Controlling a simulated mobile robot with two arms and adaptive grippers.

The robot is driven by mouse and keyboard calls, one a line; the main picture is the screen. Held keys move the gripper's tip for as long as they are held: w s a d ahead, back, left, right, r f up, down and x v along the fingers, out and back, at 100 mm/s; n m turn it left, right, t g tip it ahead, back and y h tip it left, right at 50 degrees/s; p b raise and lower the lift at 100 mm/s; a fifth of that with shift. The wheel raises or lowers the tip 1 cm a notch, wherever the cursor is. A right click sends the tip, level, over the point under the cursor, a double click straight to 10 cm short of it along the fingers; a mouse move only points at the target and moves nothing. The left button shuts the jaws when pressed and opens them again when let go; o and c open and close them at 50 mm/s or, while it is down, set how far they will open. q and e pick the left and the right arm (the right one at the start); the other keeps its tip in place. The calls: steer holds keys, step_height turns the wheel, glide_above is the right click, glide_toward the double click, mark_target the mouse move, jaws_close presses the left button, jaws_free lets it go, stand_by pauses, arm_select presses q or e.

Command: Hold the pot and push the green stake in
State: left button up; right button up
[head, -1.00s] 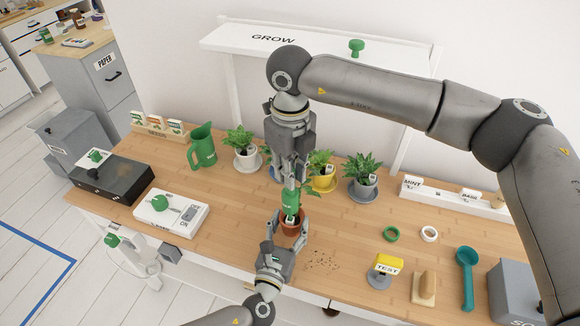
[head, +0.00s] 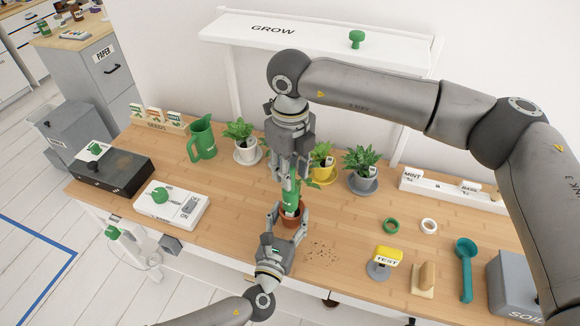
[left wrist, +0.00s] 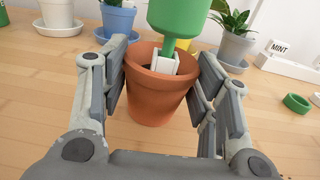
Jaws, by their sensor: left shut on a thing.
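The terracotta pot (head: 289,222) stands on the wooden desk, near its front edge. My left gripper (head: 290,214) is shut on it, with a finger on each side; the left wrist view shows the pot (left wrist: 156,95) upright between the fingers (left wrist: 160,90). The green stake (head: 292,190) stands in the pot. In the left wrist view its thick green head (left wrist: 180,17) and narrower neck show above a white block (left wrist: 163,62) inside the rim. My right gripper (head: 287,180) points down at the stake's top from above. Whether its fingers grip the stake is hidden.
Potted plants in white (head: 247,153), yellow (head: 322,172) and grey (head: 360,180) pots stand behind, close to the right gripper. A green jug (head: 202,138) is at left. Right are a TEST stand (head: 387,257), green ring (head: 391,226) and teal scoop (head: 466,268).

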steer(key=shift+o, duration=0.2)
step_height(320, 180, up, 12)
stand_by(0.6)
arm_select(q)
steer(key=o, duration=1.2)
steer(key=shift+o, duration=0.2)
